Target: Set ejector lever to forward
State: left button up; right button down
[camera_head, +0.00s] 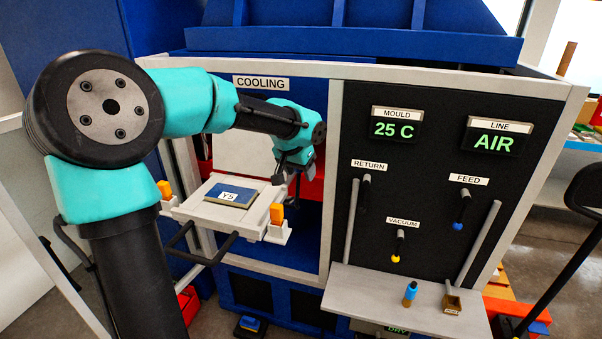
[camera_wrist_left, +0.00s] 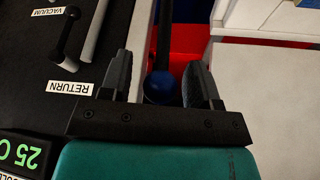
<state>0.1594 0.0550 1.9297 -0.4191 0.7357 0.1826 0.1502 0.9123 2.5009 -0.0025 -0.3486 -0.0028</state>
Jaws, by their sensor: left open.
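My left gripper (camera_head: 291,172) reaches into the bay under the COOLING label, close to the frame post left of the black panel. In the left wrist view my left gripper (camera_wrist_left: 163,92) is open, one finger on each side of a dark lever with a blue ball knob (camera_wrist_left: 160,87). No contact with the knob is clear. No label shows on this lever, so I cannot confirm that it is the ejector lever. In the head view my gripper and arm hide it. My right gripper is not in view.
The black panel holds the RETURN lever (camera_head: 366,182), the yellow-knobbed VACUUM lever (camera_head: 398,246) and the blue-knobbed FEED lever (camera_head: 461,210). The light frame post (camera_head: 333,170) stands beside my gripper. A white tray (camera_head: 205,207) with a Y5 plate (camera_head: 232,192) is to its left.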

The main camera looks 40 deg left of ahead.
pick_arm(q)
jog(key=shift+w+f, duration=0.2)
jog(key=shift+f, duration=0.35)
grip_shut()
